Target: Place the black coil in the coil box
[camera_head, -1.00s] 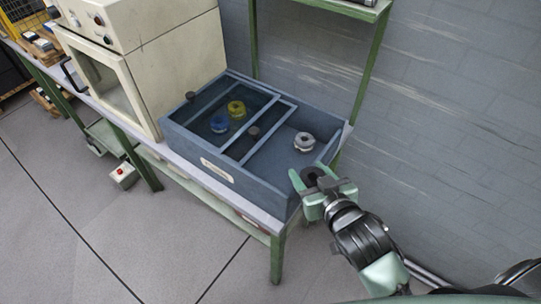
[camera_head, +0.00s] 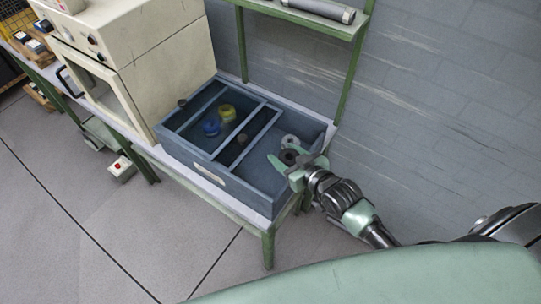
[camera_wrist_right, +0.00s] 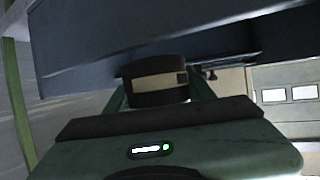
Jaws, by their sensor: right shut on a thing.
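The black coil (camera_head: 288,157) is between the fingers of my right gripper (camera_head: 289,161), which is shut on it. In the head view they overlap the right compartment of the blue-grey coil box (camera_head: 235,187), by its right wall. I cannot tell the coil's exact height. In the right wrist view the black coil (camera_wrist_right: 157,80), with a pale label band, sits between the fingers, and a blue-grey box wall (camera_wrist_right: 140,42) spans the view behind and above it. A grey coil (camera_head: 290,141) lies in the right compartment just behind the held coil. My left gripper is not in view.
The box stands on a green-legged bench (camera_head: 268,248). A beige oven-like machine (camera_head: 165,50) is to its left, a green-framed shelf (camera_head: 300,18) above. The right compartment's front is clear.

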